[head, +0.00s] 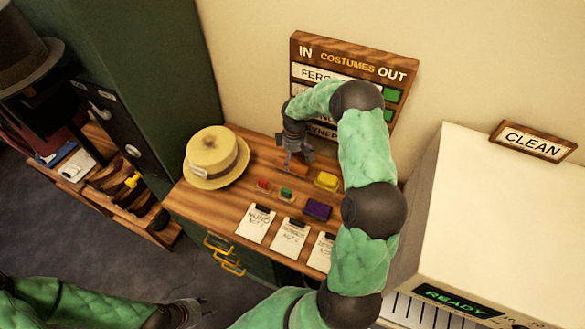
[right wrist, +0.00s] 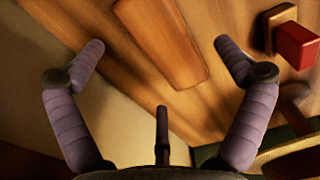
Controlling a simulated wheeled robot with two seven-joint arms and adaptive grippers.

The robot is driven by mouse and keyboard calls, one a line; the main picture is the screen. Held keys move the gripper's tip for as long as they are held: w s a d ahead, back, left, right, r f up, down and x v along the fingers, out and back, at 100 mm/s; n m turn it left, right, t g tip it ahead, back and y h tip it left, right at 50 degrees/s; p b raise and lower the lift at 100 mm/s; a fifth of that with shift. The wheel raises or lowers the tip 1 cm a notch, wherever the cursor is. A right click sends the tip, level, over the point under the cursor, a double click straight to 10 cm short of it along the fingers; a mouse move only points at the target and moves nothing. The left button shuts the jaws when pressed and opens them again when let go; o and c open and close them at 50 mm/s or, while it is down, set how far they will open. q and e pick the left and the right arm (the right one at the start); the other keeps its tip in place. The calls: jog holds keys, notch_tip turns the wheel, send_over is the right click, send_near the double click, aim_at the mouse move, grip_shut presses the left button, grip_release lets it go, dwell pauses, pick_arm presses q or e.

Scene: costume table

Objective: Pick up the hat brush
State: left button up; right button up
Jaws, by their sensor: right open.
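A plain brown wooden block, which looks like the hat brush (head: 294,168), lies on the wooden table (head: 190,200) below the sign board. It shows in the right wrist view as a long wooden piece (right wrist: 160,32) with rounded edges; its underside is hidden. My right gripper (head: 291,161) points down over it, fingers spread. In the right wrist view the fingers (right wrist: 160,50) stand on either side of the wooden piece, apart from it, with nothing held. My left gripper (head: 195,308) is low in the head view, away from the table; its opening is unclear.
A straw hat (head: 215,158) stands left of the block. Small red (head: 263,184) and green (head: 287,192) pieces, a yellow block (head: 326,180) and a purple block (head: 318,209) lie nearer the front. Paper tags (head: 290,236) line the front edge. A white machine (head: 480,220) stands right.

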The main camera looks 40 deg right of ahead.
aim_at(294, 162)
notch_tip(294, 162, down, 4)
jog(key=shift+w+f, duration=0.1)
jog(key=shift+f, duration=0.15)
jog(key=c, duration=1.3)
jog(key=shift+r, duration=0.15)
jog(key=shift+c, duration=0.2)
jog(key=shift+r, duration=0.55)
jog(key=s+a+r, duration=0.9)
jog(key=a+r, duration=0.1)
jog(key=r, duration=0.1)
jog(key=shift+s+r+p, duration=0.3)
jog(key=shift+s+r, duration=0.05)
jog(key=shift+a, duration=0.1)
